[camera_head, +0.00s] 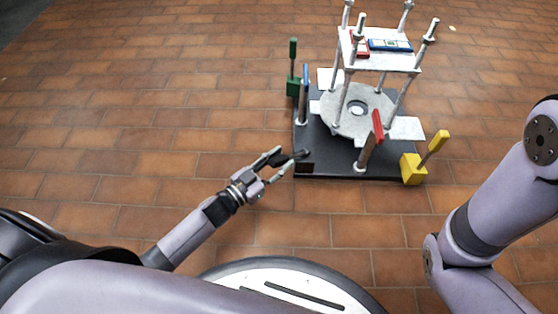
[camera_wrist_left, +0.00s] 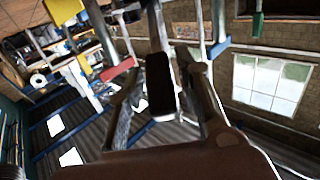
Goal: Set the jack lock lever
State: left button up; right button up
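A dark lever (camera_head: 301,155) with a black grip sits on a small dark brown block (camera_head: 304,168) at the near left corner of the black base plate. No label shows which lever is the jack lock lever. My left gripper (camera_head: 286,157) is open at this dark lever, with its fingers spread. In the left wrist view the black rounded grip (camera_wrist_left: 160,85) stands between the two fingers of my left gripper (camera_wrist_left: 163,75). I cannot tell whether either finger touches it. My right arm shows at the right edge, but its gripper is out of view.
The black base plate (camera_head: 333,167) carries a grey flange (camera_head: 340,120) and a white raised frame (camera_head: 352,58). Green (camera_head: 293,55), blue (camera_head: 305,75), red (camera_head: 378,126) and yellow (camera_head: 437,142) handles stand around it. The tiled floor left of the plate is clear.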

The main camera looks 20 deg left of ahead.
pick_arm(q)
grip_shut()
dwell(0.3)
dwell(0.3)
